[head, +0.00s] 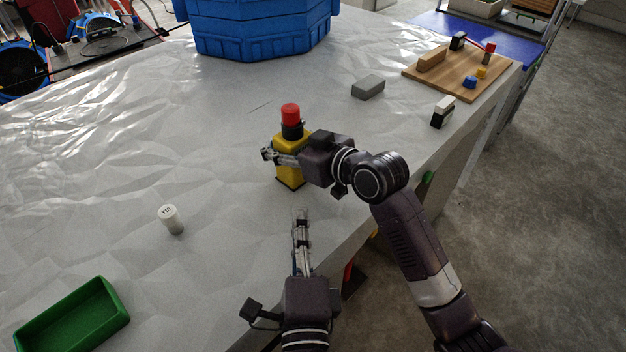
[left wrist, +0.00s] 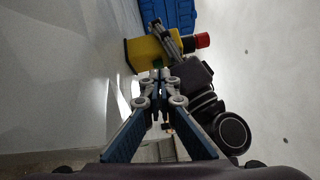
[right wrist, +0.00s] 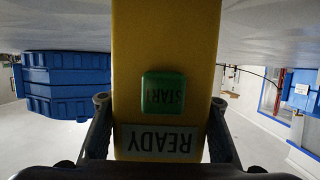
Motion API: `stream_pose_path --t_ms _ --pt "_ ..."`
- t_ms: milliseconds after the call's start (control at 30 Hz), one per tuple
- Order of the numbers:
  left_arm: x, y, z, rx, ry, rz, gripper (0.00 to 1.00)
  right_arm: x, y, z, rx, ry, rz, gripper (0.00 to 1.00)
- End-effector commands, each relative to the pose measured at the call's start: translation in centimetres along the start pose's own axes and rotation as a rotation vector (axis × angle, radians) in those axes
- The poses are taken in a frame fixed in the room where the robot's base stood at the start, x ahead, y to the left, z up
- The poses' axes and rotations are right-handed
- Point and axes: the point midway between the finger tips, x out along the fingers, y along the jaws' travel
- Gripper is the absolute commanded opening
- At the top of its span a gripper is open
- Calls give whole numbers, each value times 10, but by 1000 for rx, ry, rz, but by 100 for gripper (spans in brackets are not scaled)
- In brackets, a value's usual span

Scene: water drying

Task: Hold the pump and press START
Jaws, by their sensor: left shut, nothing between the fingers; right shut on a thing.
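The yellow pump (head: 290,176), with a black neck and a red top (head: 290,112), stands upright on the table. My right gripper (head: 272,156) is shut around its body from the right. In the right wrist view the yellow body (right wrist: 165,40) fills the space between the fingers, with a green START button (right wrist: 163,93) and a READY label (right wrist: 160,138), both upside down. My left gripper (head: 301,212) is shut and empty, a little in front of the pump.
A green tray (head: 75,318) lies at front left. A blue bin (head: 262,40) is at the back. A grey block (head: 368,87) and a wooden board (head: 445,88) with small items lie at back right.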

Motion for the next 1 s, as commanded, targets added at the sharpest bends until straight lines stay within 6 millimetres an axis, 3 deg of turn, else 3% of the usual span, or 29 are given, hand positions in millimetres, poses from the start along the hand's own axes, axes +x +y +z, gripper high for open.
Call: stream_pose_path --t_ms 100,200,567,733,1000 --pt "0 1 -18 -128 36 27 0 0 0 -1 0 1 0 9" --pt "-1 2 -24 -171 47 39 0 0 0 -1 0 1 0 9" --pt "1 2 -25 -175 48 40 0 0 0 -1 0 1 0 9" --pt "18 2 -25 -174 46 37 0 0 0 -1 0 1 0 9" --pt "68 3 -28 -171 46 36 0 0 0 -1 0 2 0 9"
